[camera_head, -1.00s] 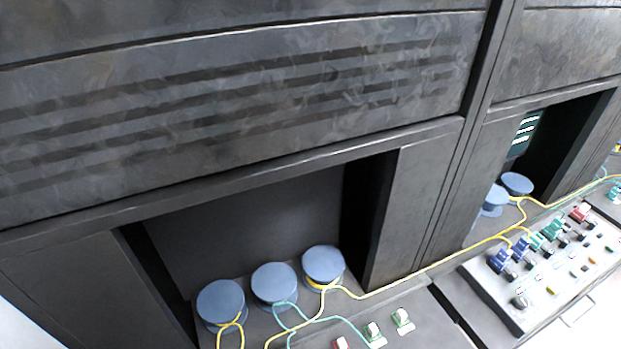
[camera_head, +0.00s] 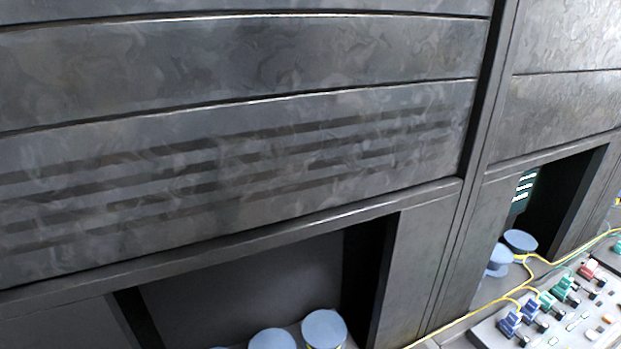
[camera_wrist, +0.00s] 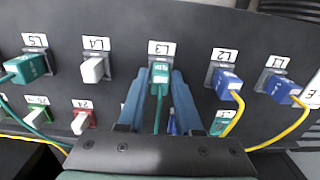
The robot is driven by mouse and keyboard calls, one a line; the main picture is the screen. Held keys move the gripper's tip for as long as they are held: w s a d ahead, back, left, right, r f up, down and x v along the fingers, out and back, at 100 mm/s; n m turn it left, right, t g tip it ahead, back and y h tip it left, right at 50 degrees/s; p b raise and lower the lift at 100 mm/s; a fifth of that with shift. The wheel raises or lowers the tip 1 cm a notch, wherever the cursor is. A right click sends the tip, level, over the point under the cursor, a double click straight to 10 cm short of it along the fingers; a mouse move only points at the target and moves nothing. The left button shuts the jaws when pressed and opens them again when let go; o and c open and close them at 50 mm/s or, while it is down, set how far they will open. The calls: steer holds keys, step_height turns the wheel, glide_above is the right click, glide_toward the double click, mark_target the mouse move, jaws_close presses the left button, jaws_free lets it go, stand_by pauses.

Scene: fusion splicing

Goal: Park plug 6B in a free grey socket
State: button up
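In the wrist view my gripper (camera_wrist: 159,78) has its two blue fingers on either side of a teal plug (camera_wrist: 160,74) at the position labelled L3. Slim gaps seem to show between the fingers and the plug, so it looks open around it. A teal cable runs from this plug down between the fingers. The plug's small marking is unreadable, so I cannot tell which plug is 6B. A white block sits in the grey socket at L4 (camera_wrist: 93,70). Another teal plug (camera_wrist: 26,68) is at L5, and blue plugs are at L2 (camera_wrist: 228,83) and L1 (camera_wrist: 283,88).
Green (camera_wrist: 38,114) and red (camera_wrist: 84,118) sockets with white blocks sit in the lower row. Yellow cables hang at the right. In the head view, blue spools (camera_head: 324,328) stand in a dark bay, and a plug panel (camera_head: 560,318) lies lower right.

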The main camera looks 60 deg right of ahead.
steer(key=shift+o, duration=1.4)
step_height(320, 180, up, 13)
steer(key=shift+b, duration=0.35)
